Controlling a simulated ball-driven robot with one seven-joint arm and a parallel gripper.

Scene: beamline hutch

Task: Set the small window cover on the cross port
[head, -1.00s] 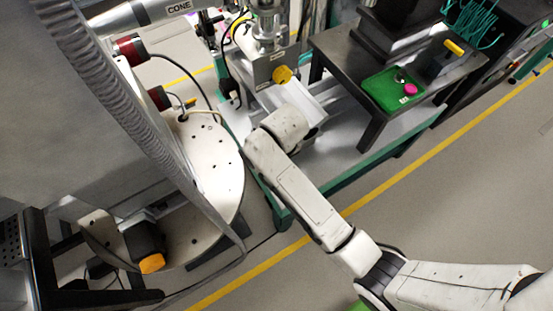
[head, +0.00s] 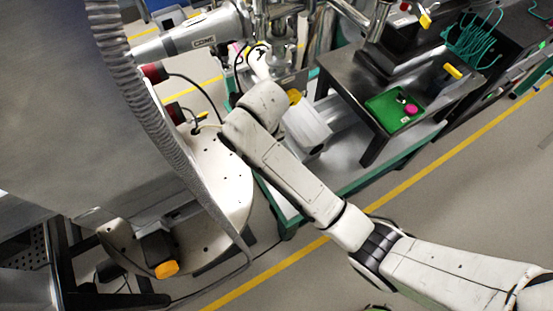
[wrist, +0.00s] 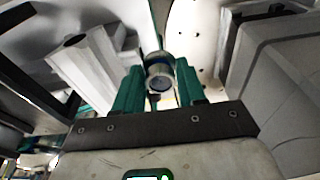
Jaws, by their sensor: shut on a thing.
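In the wrist view my gripper (wrist: 159,82) has green fingers closed on a small round metal piece (wrist: 159,72), which looks like the small window cover. It shows a pale ringed side and a dark round face. In the head view my gripper and the piece are hidden behind the end of my arm. The metal vacuum chamber (head: 287,75) stands just beyond the arm's end, partly covered by it. I cannot tell which opening on it is the cross port, or whether the piece touches anything.
A dark side table (head: 345,70) carries a green tray (head: 383,120) with a magenta cap (head: 411,109) and a dark piece. A large pale round flange (head: 220,180) and a ribbed hose (head: 130,95) stand left of my arm. A yellow knob (head: 294,96) sits by the chamber.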

